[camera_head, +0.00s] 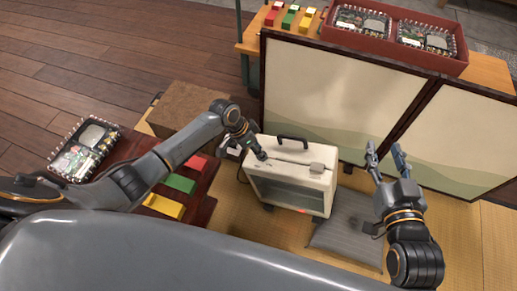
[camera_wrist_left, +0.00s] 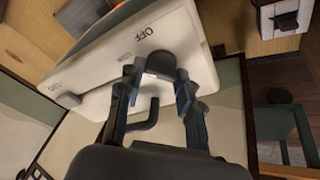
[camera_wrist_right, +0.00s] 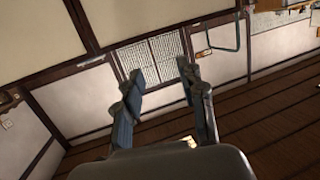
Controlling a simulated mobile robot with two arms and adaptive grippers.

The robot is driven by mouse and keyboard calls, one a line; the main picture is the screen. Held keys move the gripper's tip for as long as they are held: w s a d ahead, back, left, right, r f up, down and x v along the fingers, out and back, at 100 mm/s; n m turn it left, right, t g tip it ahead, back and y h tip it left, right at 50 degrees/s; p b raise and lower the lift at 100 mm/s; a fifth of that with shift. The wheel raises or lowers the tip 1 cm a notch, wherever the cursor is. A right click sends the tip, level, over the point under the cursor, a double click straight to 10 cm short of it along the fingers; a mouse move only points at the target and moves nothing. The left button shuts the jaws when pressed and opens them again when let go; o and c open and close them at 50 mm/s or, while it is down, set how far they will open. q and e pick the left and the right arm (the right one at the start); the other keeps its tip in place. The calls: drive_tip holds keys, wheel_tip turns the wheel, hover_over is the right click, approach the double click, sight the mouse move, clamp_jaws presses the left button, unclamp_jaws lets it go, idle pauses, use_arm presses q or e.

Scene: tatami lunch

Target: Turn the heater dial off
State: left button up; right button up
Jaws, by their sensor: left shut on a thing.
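The heater (camera_head: 320,182) is a cream box with a dark front panel, standing upright on the tatami. Its black carry handle (camera_head: 292,138) is on top. My left gripper (camera_head: 262,156) is at the left end of the heater's top. In the left wrist view the grey dial (camera_wrist_left: 178,48) sits between the fingertips of my left gripper (camera_wrist_left: 160,78), which is shut on it. The word OFF (camera_wrist_left: 143,34) is printed beside the dial. The dial is hidden in the head view. My right gripper (camera_head: 386,152) is open and empty, raised to the right of the heater.
A folding screen (camera_head: 330,88) stands close behind the heater. A grey cushion (camera_head: 350,238) lies to its right. A dark low table (camera_head: 125,150) on the left holds red, green and yellow blocks and a board. A red tray (camera_head: 390,43) stands on a table behind the screen.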

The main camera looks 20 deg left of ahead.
use_arm(q)
drive_tip(key=shift+m, duration=0.3)
use_arm(e)
drive_tip(key=shift+r, duration=0.15)
use_arm(q)
drive_tip(key=shift+m, duration=0.7)
drive_tip(key=m+b, duration=0.1)
drive_tip(key=m, duration=0.2)
drive_tip(key=shift+w+f+g+h, duration=0.1)
drive_tip(key=shift+g+h, duration=0.2)
drive_tip(key=shift+g, duration=0.1)
drive_tip(key=m+b, duration=0.1)
drive_tip(key=m, duration=0.2)
drive_tip(key=shift+g+b, duration=0.4)
drive_tip(key=shift+m, duration=0.7)
use_arm(e)
wheel_tip(320, 180, up, 12)
drive_tip(key=s+a+t+y, duration=0.1)
drive_tip(key=t+y, duration=0.1)
drive_tip(key=t, duration=0.6)
drive_tip(key=shift+s+a+r+y, duration=0.2)
drive_tip(key=shift+s+r+y, duration=0.05)
drive_tip(key=shift+s+y, duration=0.15)
use_arm(q)
drive_tip(key=o, duration=1.1)
drive_tip(key=shift+o, duration=0.2)
